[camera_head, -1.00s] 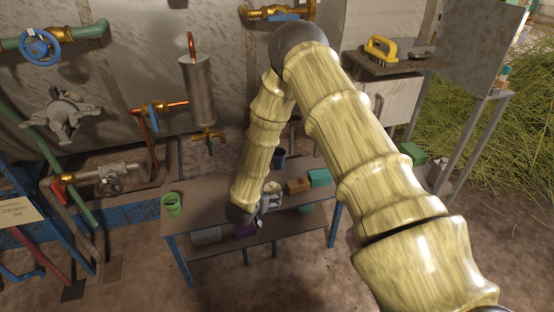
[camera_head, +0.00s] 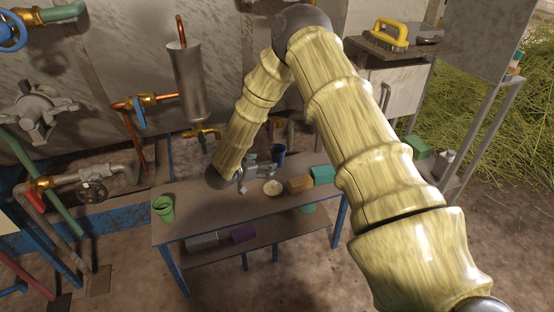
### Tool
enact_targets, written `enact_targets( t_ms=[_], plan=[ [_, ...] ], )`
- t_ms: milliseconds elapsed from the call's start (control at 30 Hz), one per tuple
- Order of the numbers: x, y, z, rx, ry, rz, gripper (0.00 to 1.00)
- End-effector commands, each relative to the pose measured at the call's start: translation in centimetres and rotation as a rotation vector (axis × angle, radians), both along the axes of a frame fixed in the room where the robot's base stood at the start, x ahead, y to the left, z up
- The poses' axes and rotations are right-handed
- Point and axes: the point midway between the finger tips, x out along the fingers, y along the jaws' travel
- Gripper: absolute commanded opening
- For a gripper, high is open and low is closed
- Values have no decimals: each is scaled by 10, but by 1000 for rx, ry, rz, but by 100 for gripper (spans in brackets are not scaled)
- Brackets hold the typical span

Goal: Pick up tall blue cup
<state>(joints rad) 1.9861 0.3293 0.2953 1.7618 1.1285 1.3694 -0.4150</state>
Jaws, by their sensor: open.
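The tall dark blue cup (camera_head: 279,156) stands upright near the back edge of the small table, right of my gripper. My gripper (camera_head: 264,167) is open and empty, just left of the cup and pointing toward it. It seems apart from the cup, though the exact gap is too small to tell. The upper part of my arm passes above the cup, and the cup's body shows clearly.
The table (camera_head: 207,208) also bears a green cup (camera_head: 163,208) at left, a round pale dish (camera_head: 272,188), a tan block (camera_head: 301,184) and a teal block (camera_head: 322,174). Grey and purple boxes (camera_head: 243,233) lie on the lower shelf. A metal cylinder (camera_head: 188,84) and brass tap hang behind.

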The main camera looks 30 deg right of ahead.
Motion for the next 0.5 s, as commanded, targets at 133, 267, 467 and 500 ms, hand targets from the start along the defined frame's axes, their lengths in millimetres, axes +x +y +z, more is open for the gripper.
enact_targets(
  t_ms=[133,267,467,500],
  plan=[
    [2,-2,-3,0,0,1,76],
    [5,-10,-9,1,-1,0,76],
    [14,-33,-22,1,0,2,76],
    [16,-37,-23,1,0,2,76]
  ],
)
